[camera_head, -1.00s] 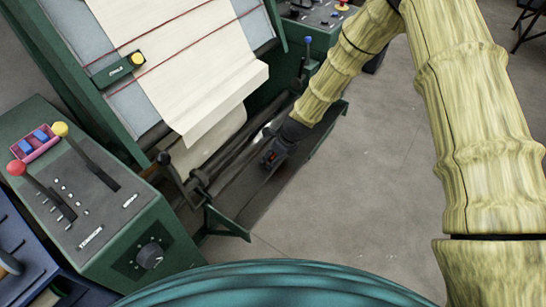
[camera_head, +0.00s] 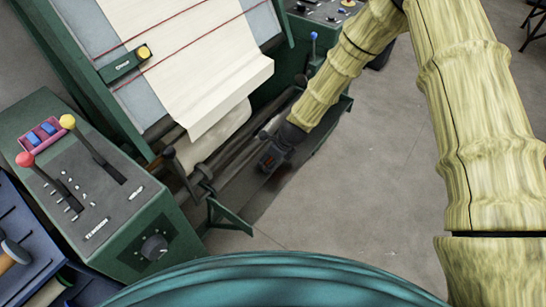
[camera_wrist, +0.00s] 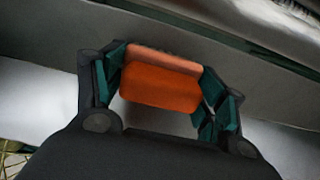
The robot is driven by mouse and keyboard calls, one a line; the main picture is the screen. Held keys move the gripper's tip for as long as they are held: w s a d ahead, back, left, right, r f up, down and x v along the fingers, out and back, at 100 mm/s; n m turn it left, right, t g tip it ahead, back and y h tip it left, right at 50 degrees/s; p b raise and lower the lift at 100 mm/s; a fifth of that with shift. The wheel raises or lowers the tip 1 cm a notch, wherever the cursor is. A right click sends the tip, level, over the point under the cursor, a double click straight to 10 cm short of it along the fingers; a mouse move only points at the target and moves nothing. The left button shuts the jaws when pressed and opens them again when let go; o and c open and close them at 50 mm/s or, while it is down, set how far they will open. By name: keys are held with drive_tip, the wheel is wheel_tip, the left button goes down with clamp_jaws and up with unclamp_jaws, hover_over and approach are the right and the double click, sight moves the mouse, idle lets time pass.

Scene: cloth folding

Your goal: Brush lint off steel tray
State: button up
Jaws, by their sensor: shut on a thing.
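My gripper (camera_wrist: 163,72) is shut on an orange block-shaped brush (camera_wrist: 160,86), held between its teal-padded fingers. The brush's far edge shows a paler, fuzzy strip. A long grey surface that looks like the steel tray (camera_wrist: 50,32) lies beyond the brush in the wrist view; I cannot tell whether the bristles touch it. In the head view my gripper (camera_head: 271,158) is low at the machine's front, over the dark grey tray (camera_head: 252,198) below the rollers. My wrist hides the brush there, and I cannot make out any lint.
The green machine carries a cream cloth (camera_head: 195,65) over its sloped bed. A control box (camera_head: 95,190) with red and yellow knobs is at left. Open floor (camera_head: 350,200) lies to the right.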

drive_tip(key=shift+s, duration=0.1)
drive_tip(key=shift+d+r+p, duration=0.15)
drive_tip(key=shift+r+p, duration=0.45)
drive_tip(key=shift+r, duration=0.1)
drive_tip(key=shift+p+v, duration=1.45)
drive_tip(key=shift+v, duration=0.85)
drive_tip(key=shift+p+v, duration=0.95)
drive_tip(key=shift+v, duration=0.5)
